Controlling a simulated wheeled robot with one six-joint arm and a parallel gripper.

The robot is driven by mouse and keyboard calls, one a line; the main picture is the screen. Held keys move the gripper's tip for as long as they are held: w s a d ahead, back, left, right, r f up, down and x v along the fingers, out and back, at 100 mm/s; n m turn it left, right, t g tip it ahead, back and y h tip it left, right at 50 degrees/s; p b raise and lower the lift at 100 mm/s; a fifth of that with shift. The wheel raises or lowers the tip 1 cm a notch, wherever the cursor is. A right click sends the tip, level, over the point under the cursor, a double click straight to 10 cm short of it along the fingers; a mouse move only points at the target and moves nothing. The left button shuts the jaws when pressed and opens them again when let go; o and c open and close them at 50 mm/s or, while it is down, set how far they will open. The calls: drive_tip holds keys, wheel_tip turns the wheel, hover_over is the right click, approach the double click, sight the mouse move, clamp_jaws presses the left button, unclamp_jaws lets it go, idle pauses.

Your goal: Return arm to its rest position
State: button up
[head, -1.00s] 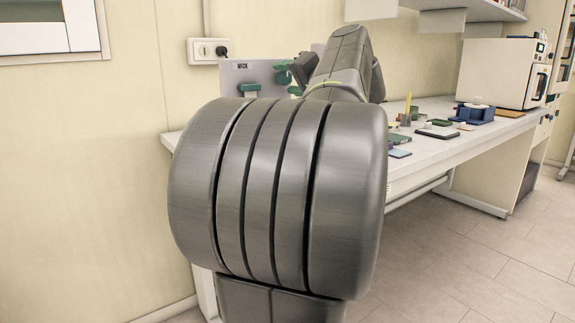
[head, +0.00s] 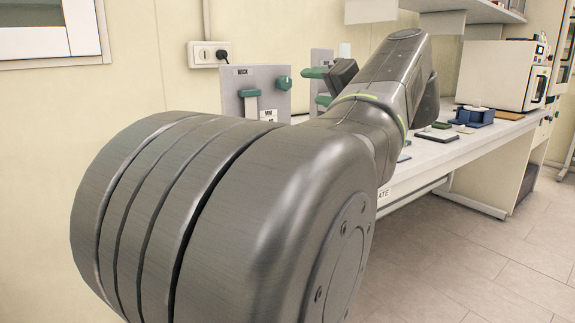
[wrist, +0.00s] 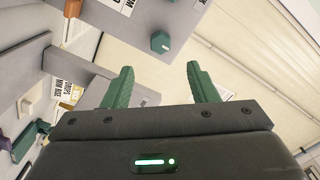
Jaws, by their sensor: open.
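My gripper shows in the wrist view (wrist: 160,85) with its two green fingers spread apart and nothing between them. Beyond the fingers is a grey panel (wrist: 185,20) with a green knob (wrist: 160,42). In the head view my grey arm fills the middle, and its forearm reaches back over the bench.
A grey test stand (head: 235,100) marked WICK, with green parts, stands left of my forearm, and another grey upright (head: 320,70) stands close to it. The white bench (head: 440,150) carries a blue holder (head: 474,116) and a white oven (head: 500,75). Floor at right is clear.

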sight(287, 84)
drive_tip(key=b+x, duration=0.1)
drive_tip(key=x, duration=0.9)
drive_tip(key=shift+s, duration=0.1)
drive_tip(key=shift+w+r+m+p, duration=0.2)
drive_tip(key=shift+r+m+p, duration=0.1)
drive_tip(key=shift+p, duration=0.05)
drive_tip(key=shift+s+m+p, duration=0.15)
drive_tip(key=shift+m+p, duration=0.65)
drive_tip(key=shift+p, duration=0.1)
drive_tip(key=m+p, duration=0.5)
drive_tip(key=p, duration=0.1)
drive_tip(key=shift+m+p, duration=0.4)
drive_tip(key=m+p, duration=0.3)
drive_tip(key=p, duration=0.1)
drive_tip(key=shift+m, duration=0.3)
drive_tip(key=m+p, duration=0.3)
drive_tip(key=p, duration=0.2)
drive_tip(key=shift+m, duration=0.4)
drive_tip(key=shift+f+m+p, duration=0.2)
drive_tip(key=shift+m+p, duration=0.5)
drive_tip(key=shift+p, duration=0.1)
drive_tip(key=shift+f, duration=0.1)
